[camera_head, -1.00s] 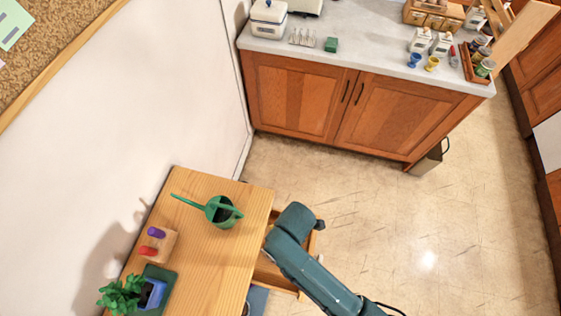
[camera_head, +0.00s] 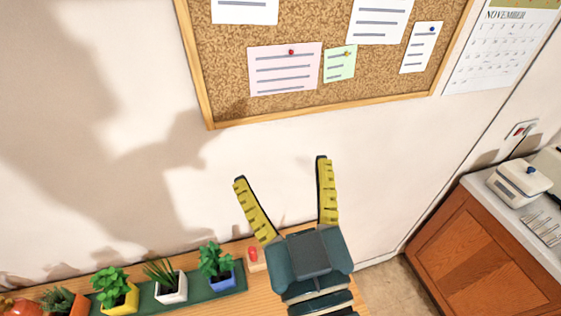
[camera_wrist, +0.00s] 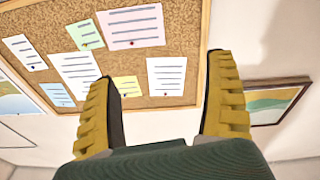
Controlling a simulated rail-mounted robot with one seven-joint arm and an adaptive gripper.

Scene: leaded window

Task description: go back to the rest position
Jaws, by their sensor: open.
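My gripper (camera_head: 281,170) is raised in front of the white wall, below the cork board (camera_head: 235,107) in the head view. Its two yellow ribbed fingers are spread wide and nothing is between them. In the wrist view my gripper (camera_wrist: 160,75) points toward the cork board (camera_wrist: 180,101), with pinned papers seen beyond the fingers. The fingers look apart from the wall and the board, though the exact gap cannot be told.
Below stands a wooden table (camera_head: 262,292) with several potted plants on a green tray (camera_head: 201,303) and a red-topped peg block (camera_head: 257,262). At right is a cabinet (camera_head: 480,255) with a white appliance (camera_head: 520,184). A framed picture (camera_wrist: 275,102) hangs on the wall.

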